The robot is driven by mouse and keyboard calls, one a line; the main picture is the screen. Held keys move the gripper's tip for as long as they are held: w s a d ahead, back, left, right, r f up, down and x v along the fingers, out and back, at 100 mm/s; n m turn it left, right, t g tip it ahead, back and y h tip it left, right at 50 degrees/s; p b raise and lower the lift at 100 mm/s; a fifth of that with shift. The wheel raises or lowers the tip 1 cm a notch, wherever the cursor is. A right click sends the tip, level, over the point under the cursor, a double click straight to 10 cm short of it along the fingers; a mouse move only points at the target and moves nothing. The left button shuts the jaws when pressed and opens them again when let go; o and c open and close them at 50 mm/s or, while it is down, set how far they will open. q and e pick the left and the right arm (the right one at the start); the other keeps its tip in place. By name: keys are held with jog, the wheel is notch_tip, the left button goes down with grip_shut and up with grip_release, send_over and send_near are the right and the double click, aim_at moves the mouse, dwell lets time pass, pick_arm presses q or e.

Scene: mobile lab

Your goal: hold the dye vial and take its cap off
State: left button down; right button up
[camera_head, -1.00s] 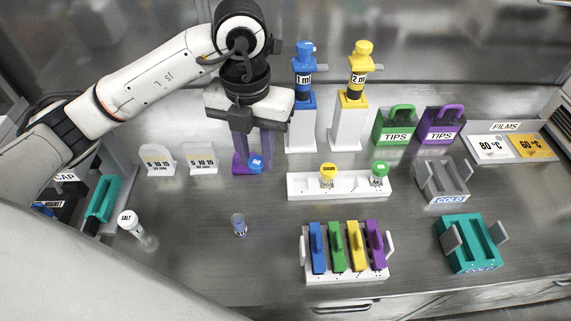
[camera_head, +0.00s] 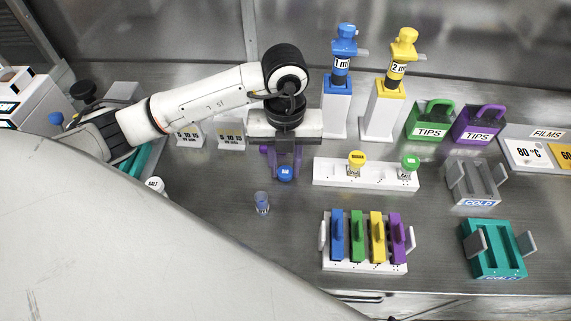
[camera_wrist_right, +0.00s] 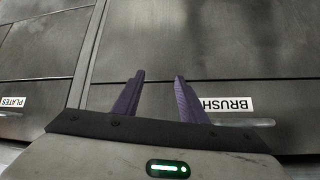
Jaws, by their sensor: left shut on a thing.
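My left gripper (camera_head: 285,163) is shut on the blue-capped dye vial (camera_head: 285,173) and holds it to the left of the white rack. The blue cap faces the camera at the purple fingertips, and the vial's body is mostly hidden. My right gripper (camera_wrist_right: 160,95) shows only in the right wrist view. Its purple fingers are apart with nothing between them, in front of grey drawer fronts.
A small clear vessel (camera_head: 262,203) stands on the bench just below the left gripper. The white rack (camera_head: 325,172) holds a yellow-capped vial (camera_head: 357,163) and a green-capped vial (camera_head: 409,165). A holder with several coloured blocks (camera_head: 365,265) stands nearer. Pipettes stand behind.

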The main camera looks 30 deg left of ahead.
aim_at(285, 171)
pick_arm(q)
jog(key=shift+f, duration=0.3)
jog(key=shift+f, duration=0.1)
jog(key=c, duration=1.4)
grip_release()
notch_tip(285, 171, up, 12)
jog(key=shift+s, duration=0.1)
